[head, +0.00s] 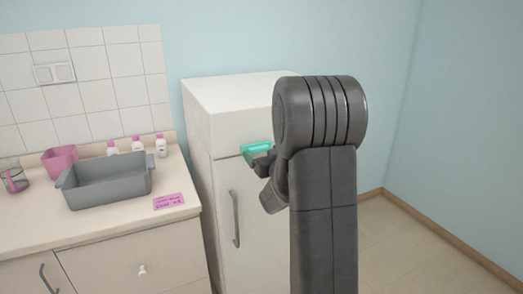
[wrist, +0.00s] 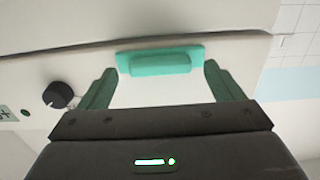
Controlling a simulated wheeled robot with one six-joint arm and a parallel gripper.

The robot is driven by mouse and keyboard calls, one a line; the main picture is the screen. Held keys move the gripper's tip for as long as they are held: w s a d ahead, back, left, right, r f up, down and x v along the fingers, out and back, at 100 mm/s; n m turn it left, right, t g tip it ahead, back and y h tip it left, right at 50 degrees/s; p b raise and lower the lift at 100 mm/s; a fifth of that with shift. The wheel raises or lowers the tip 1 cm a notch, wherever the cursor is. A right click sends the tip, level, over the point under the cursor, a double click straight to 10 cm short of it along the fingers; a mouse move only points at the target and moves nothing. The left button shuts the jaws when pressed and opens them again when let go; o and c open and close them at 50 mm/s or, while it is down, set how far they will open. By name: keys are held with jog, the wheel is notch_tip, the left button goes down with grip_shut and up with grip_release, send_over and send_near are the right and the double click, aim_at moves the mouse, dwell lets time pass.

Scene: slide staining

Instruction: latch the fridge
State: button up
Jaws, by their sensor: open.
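The white fridge (head: 230,95) stands against the wall, right of the counter. Its door looks closed, with a grey vertical handle (head: 236,218). A teal latch (head: 257,147) sits near the top of its front. In the wrist view the latch (wrist: 160,63) is a teal plate with a raised bar. My gripper (head: 262,160) is in front of the latch, partly hidden by my own arm. In the wrist view the green fingers of my gripper (wrist: 159,75) are open, one on each side of the latch. Gaps show between fingers and bar; nothing is held.
A black knob (wrist: 60,95) is on the fridge front at the left of the wrist view. The counter (head: 100,225) holds a grey basin (head: 108,183), a pink container (head: 60,160), small bottles (head: 161,146) and a pink label (head: 168,201). The floor (head: 400,250) at right is clear.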

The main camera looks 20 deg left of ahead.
jog(key=shift+w+a, duration=0.45)
jog(key=shift+a, duration=0.1)
jog(key=c, duration=1)
